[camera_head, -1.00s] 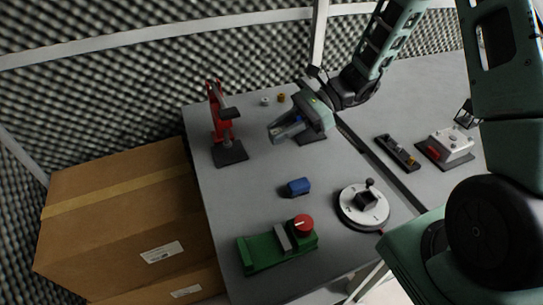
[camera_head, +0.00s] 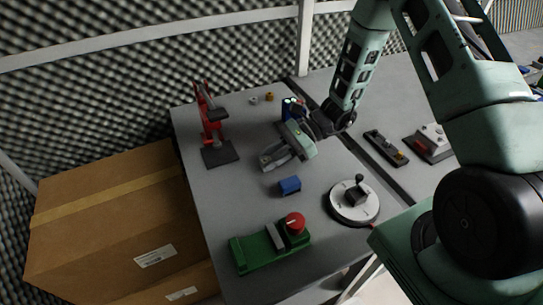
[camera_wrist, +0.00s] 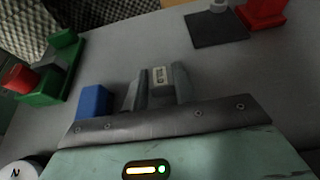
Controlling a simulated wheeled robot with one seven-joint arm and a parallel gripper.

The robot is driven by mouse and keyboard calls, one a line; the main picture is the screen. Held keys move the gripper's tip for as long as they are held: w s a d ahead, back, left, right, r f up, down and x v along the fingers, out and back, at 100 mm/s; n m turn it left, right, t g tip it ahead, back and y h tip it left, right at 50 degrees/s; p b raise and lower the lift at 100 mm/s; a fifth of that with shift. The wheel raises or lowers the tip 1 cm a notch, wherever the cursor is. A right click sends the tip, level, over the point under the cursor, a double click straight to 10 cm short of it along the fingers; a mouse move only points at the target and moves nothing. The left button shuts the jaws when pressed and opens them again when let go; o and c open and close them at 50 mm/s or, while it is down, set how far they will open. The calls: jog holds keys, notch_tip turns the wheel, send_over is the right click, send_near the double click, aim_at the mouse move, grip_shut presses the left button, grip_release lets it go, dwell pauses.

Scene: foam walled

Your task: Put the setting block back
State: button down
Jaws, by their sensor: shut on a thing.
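My gripper (camera_head: 276,160) is over the middle of the grey table (camera_head: 225,210). In the wrist view my gripper (camera_wrist: 159,88) is shut on a small grey block (camera_wrist: 160,77) with a pale label on its face; the print is too small to read surely. It sits between the two fingers. I cannot tell whether its underside touches the table. In the head view the fingers mostly hide it. A blue block (camera_head: 289,186) lies on the table just in front of the gripper; it also shows left of the fingers in the wrist view (camera_wrist: 94,102).
A green fixture (camera_head: 262,252) with a red knob and a round white dial plate (camera_head: 352,203) stand nearer me. A red press (camera_head: 211,125) on a dark base is at the left. A blue device (camera_head: 287,109) stands behind the gripper. A cardboard box (camera_head: 110,215) is beside the table.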

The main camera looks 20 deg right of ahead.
jog(key=shift+f, duration=0.15)
jog(key=c, duration=1.1)
grip_release()
